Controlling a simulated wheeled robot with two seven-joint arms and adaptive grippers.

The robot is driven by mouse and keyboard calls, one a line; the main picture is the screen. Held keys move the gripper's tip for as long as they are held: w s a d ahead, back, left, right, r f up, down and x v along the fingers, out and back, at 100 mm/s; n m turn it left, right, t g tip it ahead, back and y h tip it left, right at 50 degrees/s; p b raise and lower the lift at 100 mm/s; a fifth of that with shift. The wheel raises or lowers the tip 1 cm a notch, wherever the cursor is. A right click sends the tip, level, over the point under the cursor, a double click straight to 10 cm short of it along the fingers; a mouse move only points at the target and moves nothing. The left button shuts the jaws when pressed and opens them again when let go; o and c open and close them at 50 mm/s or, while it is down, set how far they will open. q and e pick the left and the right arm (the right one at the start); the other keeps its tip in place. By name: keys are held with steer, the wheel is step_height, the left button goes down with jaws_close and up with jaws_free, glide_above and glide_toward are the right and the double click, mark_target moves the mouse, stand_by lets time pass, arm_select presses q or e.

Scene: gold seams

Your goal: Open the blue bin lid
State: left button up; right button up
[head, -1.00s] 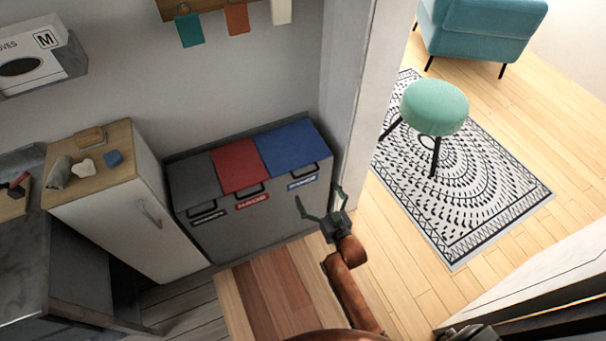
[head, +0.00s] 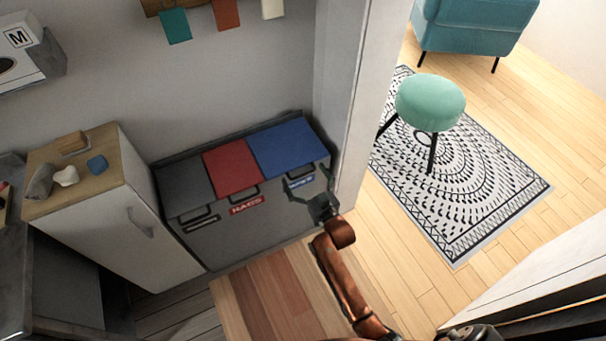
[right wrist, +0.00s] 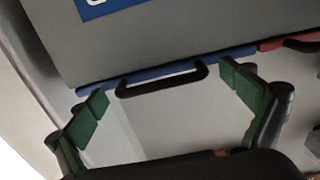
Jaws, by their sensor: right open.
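The blue bin lid (head: 288,147) is shut, at the right end of the grey bin unit (head: 255,228). Its black handle lies along the front edge, above a blue label (head: 300,183). My right gripper (head: 307,180) is open and empty in front of this handle. In the right wrist view, the black handle (right wrist: 160,84) runs across the gap between the two green fingers of the gripper (right wrist: 168,98). I see no contact between finger and handle. A strip of the blue lid's edge (right wrist: 228,53) shows beside the handle. My left gripper is not in view.
A red lid (head: 231,167) and a grey lid (head: 183,184) sit left of the blue one. A white cabinet (head: 130,225) stands left of the bins. A wall end (head: 362,110) rises close on the right. Open floor lies beyond, with a rug and green stool (head: 430,102).

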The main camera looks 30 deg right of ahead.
steer(key=shift+c, duration=0.4)
steer(key=c, duration=1.6)
